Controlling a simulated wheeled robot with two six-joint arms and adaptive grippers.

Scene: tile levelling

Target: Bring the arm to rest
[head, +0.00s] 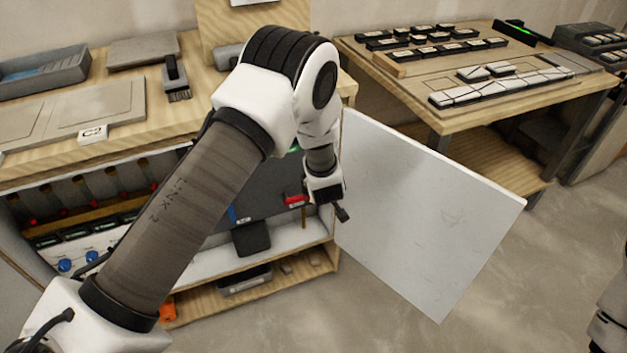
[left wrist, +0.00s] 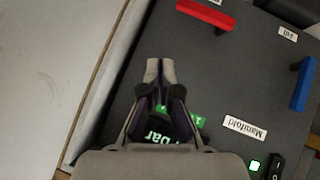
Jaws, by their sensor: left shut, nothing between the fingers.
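My left arm reaches in from the left of the head view, and its gripper (head: 341,213) hangs before the open cabinet, beside the white door (head: 430,205). In the left wrist view the left gripper (left wrist: 160,72) has its fingertips together with nothing between them. It is over a dark grey manifold panel (left wrist: 215,85), partly covering a green-lit "bar" display (left wrist: 157,136). I cannot tell whether it touches the panel. The panel carries a red handle (left wrist: 206,15) and a blue handle (left wrist: 303,84). My right gripper is not in view.
The open door stands out into the room right of the cabinet. A wooden bench (head: 180,140) with a grey tray (head: 45,73) and a brush (head: 176,80) tops the cabinet. Another table (head: 440,120) with tiles stands back right.

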